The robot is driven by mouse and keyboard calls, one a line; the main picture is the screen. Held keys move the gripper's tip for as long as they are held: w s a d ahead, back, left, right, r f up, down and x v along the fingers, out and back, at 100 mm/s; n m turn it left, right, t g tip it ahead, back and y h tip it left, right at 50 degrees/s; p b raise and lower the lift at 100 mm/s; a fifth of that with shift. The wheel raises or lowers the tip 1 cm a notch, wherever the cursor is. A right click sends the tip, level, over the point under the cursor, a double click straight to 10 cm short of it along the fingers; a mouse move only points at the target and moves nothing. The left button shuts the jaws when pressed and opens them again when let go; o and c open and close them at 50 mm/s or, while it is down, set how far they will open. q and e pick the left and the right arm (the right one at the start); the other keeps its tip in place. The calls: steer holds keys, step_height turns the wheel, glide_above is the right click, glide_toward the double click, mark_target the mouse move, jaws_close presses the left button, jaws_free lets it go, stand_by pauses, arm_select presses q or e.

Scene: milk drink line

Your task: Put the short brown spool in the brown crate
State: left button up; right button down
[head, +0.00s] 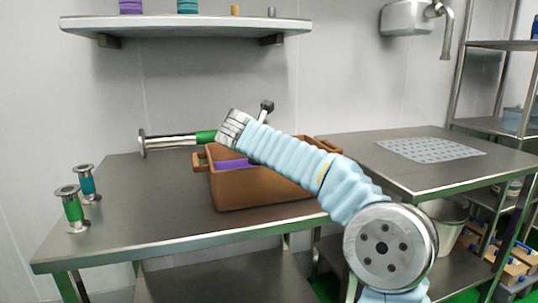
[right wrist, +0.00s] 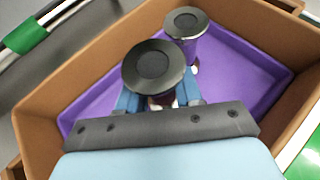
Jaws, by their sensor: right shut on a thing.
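The brown crate (head: 255,190) stands on the steel table in the head view, with a purple lining (head: 232,164) inside. My right arm reaches over it, and its gripper is hidden there by the arm and crate. In the right wrist view the crate's brown wall (right wrist: 70,82) surrounds my right gripper (right wrist: 158,98). The blue fingers are shut on a spool (right wrist: 153,66) with a dark round end. Its body colour is mostly hidden beneath that end, so I cannot tell whether it is brown. My left gripper is not in view.
A purple spool (right wrist: 187,38) stands in the crate beside the held one. A green spool (head: 74,210) and a teal spool (head: 87,184) stand on the table's left. A long green-banded spool (head: 172,141) lies behind the crate. A perforated mat (head: 430,150) lies on the right table.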

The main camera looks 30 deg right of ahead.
steer(key=shift+f, duration=0.4)
steer(key=shift+f, duration=0.15)
steer(key=c, duration=0.8)
jaws_free()
steer(key=shift+o, duration=0.2)
steer(key=r+v, duration=0.1)
steer(key=v, duration=1.1)
